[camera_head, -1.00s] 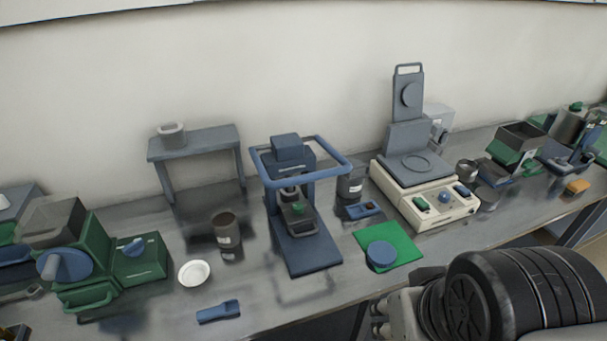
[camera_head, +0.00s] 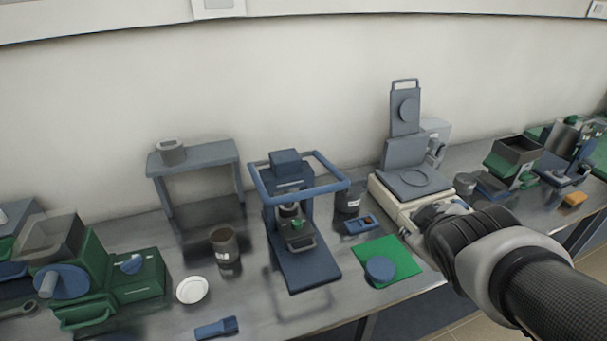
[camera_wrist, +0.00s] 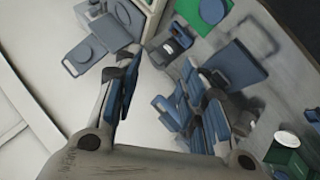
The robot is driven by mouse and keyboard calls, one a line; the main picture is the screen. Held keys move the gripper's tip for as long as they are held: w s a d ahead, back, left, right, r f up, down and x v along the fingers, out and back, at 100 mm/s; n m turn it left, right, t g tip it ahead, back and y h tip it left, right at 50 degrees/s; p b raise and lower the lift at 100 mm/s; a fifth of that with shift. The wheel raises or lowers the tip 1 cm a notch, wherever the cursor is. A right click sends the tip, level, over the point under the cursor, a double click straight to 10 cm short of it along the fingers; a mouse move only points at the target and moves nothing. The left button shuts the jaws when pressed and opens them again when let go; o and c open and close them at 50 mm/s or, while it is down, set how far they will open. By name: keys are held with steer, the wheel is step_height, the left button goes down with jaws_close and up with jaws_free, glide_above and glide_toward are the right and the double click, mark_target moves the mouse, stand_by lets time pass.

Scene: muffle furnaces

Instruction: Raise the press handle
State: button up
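The blue press (camera_head: 300,235) stands mid-bench in the head view, with a blue U-shaped handle (camera_head: 259,181) lying roughly level around its top. In the wrist view, the press base (camera_wrist: 235,66) shows beyond the right finger. Blue press parts lie around and between the fingers there; I cannot tell which part is the handle. My gripper (camera_wrist: 163,75) is open, with nothing seen held between its fingers. In the head view, my gripper (camera_head: 432,214) is to the right of the press, in front of the cream-based device, with its fingertips hard to make out.
A cream-based device (camera_head: 392,200) with an upright plate (camera_head: 405,115) stands right of the press. A green mat (camera_head: 403,257) with a blue disc (camera_head: 380,269) lies between them. A dark cup (camera_head: 224,245), white dish (camera_head: 192,289) and small stand (camera_head: 195,156) are left of the press.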

steer(key=w+f+n+t+y, duration=0.1)
steer(key=w+n+t+y, duration=0.1)
steer(key=w+n, duration=0.45)
steer(key=n+y+p, duration=0.1)
steer(key=n+y, duration=1)
steer(key=n, duration=0.1)
glide_toward(309, 196)
steer(key=shift+m, duration=0.25)
steer(key=b+x, duration=0.2)
steer(key=x, duration=0.9)
steer(key=shift+b, duration=0.35)
steer(key=shift+c, duration=0.6)
jaws_close()
